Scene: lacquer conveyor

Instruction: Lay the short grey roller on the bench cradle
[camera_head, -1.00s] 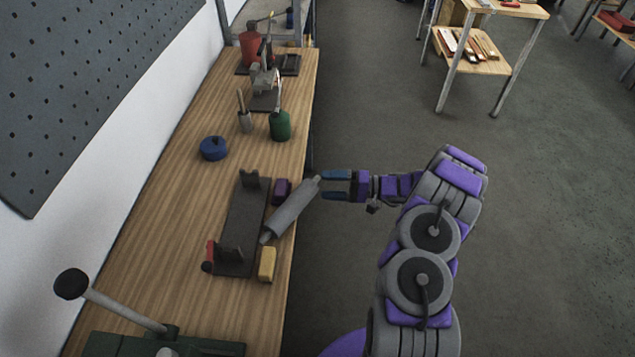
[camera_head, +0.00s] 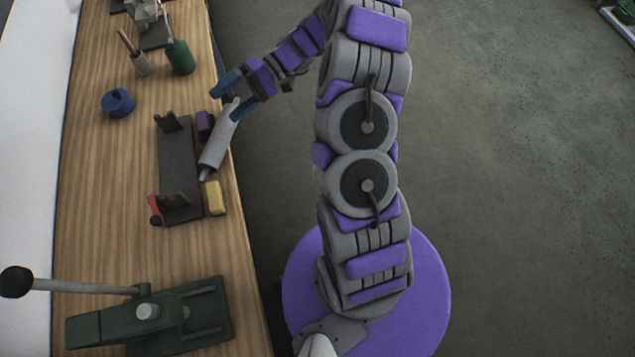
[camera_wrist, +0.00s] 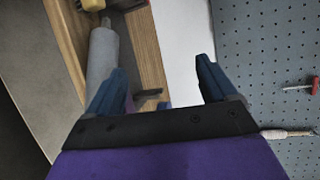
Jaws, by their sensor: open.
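The short grey roller (camera_head: 218,142) lies at a slant at the bench's right edge, next to the cradle and outside its uprights. The dark cradle (camera_head: 178,165), a flat base with an upright at each end, stands on the wooden bench just left of it. My gripper (camera_head: 229,98) is open at the roller's far end, with blue fingers either side of that end in the head view. The wrist view shows the open fingers (camera_wrist: 160,85) with the roller (camera_wrist: 102,62) by the left finger; I cannot tell whether they touch.
A purple block (camera_head: 204,124) and a yellow block (camera_head: 214,198) sit beside the roller. A red piece (camera_head: 154,207) is at the cradle's near left. A blue round container (camera_head: 117,103) and a green press with a lever (camera_head: 150,318) stand on the bench (camera_head: 100,230).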

